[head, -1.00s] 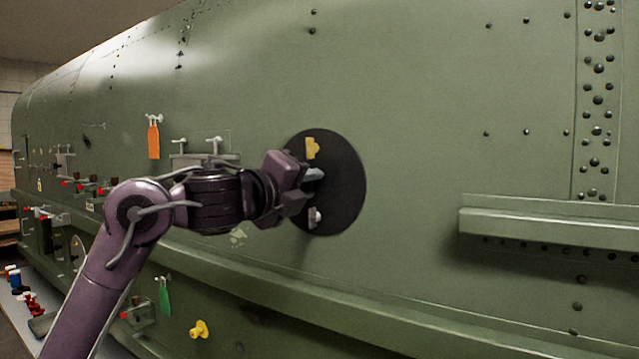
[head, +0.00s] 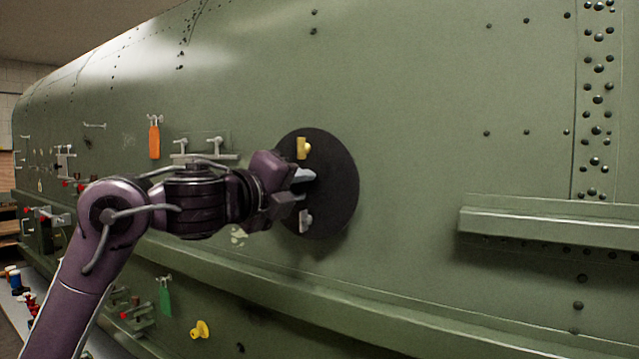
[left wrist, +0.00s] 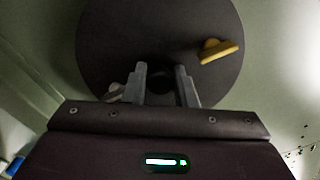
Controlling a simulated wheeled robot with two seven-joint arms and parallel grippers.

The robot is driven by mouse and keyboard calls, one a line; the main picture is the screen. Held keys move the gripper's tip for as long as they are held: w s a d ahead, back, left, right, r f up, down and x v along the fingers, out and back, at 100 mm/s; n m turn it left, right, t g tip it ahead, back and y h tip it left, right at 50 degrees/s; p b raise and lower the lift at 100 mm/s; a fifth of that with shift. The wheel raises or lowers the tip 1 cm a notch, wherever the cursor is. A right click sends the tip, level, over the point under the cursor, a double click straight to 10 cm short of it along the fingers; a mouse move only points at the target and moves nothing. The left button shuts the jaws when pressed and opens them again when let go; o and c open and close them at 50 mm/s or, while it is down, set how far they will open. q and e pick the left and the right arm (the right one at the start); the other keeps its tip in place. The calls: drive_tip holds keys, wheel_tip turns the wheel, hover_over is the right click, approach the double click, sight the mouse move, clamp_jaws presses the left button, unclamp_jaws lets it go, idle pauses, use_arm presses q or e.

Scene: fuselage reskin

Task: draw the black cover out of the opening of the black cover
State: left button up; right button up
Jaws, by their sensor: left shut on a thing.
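The black cover (head: 336,200) is a round dark disc at the green fuselage side, in the middle of the head view. It fills the upper middle of the left wrist view (left wrist: 125,45). It carries a yellow latch (head: 303,148) near its top and a grey latch (head: 306,221) near its bottom. My left gripper (head: 306,184) is shut at the middle of the cover. In the left wrist view its two fingers (left wrist: 164,80) stand on either side of a small dark grip. The opening is hidden behind the cover. My right gripper is not in view.
An orange tag (head: 154,140) and a green tag (head: 165,298) hang on the fuselage left of the cover. A yellow knob (head: 200,329) sits low. A green ledge (head: 545,225) juts out at the right. The skin between cover and ledge is clear.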

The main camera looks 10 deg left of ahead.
sight(296, 186)
use_arm(q)
drive_tip(key=shift+s+a, duration=0.15)
drive_tip(key=shift+s, duration=0.15)
drive_tip(key=shift+v, duration=1.45)
drive_tip(key=shift+w, duration=0.15)
